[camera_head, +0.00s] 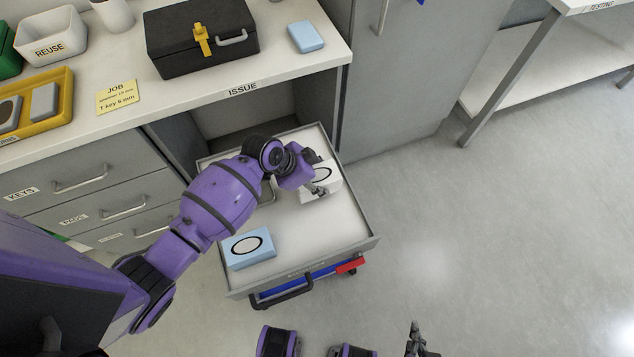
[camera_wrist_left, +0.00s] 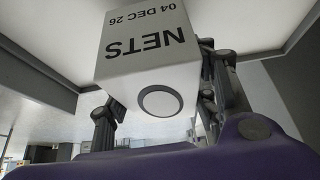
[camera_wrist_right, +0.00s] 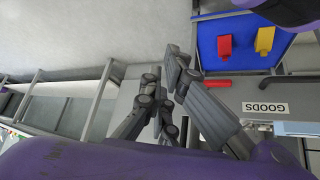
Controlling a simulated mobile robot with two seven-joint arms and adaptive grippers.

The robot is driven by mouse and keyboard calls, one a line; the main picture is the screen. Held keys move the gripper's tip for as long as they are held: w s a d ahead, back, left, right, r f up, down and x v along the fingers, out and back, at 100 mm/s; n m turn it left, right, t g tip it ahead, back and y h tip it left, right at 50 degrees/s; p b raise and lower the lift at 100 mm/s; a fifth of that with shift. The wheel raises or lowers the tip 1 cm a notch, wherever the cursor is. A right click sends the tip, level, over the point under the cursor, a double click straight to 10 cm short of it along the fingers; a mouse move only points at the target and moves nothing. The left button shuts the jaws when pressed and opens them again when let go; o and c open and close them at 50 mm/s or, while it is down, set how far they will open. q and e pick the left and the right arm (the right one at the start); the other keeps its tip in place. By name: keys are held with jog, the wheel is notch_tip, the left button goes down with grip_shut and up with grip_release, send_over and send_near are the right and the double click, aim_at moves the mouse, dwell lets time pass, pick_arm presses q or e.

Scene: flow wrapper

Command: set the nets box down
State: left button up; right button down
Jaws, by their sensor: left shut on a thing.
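The nets box (camera_head: 322,181) is white with a dark oval ring, held over the far right part of the open drawer (camera_head: 352,215). In the left wrist view the nets box (camera_wrist_left: 150,60) fills the top middle, with "NETS" and "04 DEC 26" upside down. My left gripper (camera_head: 318,187) is shut on it, one finger on each side; it also shows in the left wrist view (camera_wrist_left: 160,105). I cannot tell whether the box touches the drawer floor. My right gripper (camera_head: 416,345) is low in the head view, away from the drawer; its fingers show in the right wrist view (camera_wrist_right: 165,75).
A blue box (camera_head: 249,248) with a white oval lies in the drawer's front left; the floor between the boxes is bare. The counter (camera_head: 290,75) bears a black case (camera_head: 203,38), a small blue box (camera_head: 306,37) and a yellow tray (camera_head: 62,85). A grey cabinet (camera_head: 410,80) stands right.

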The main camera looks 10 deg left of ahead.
pick_arm(q)
notch_tip(320, 180, down, 3)
jog(key=shift+r, duration=0.15)
jog(key=shift+f, duration=0.2)
pick_arm(e)
jog(key=shift+w+a+f, duration=0.1)
jog(key=shift+w+a, duration=0.1)
jog(key=shift+w, duration=0.3)
pick_arm(q)
jog(key=shift+f+b, duration=0.15)
jog(key=shift+b, duration=0.15)
jog(key=o, duration=1.2)
pick_arm(e)
jog(key=shift+s+f, duration=0.15)
jog(key=shift+s, duration=0.3)
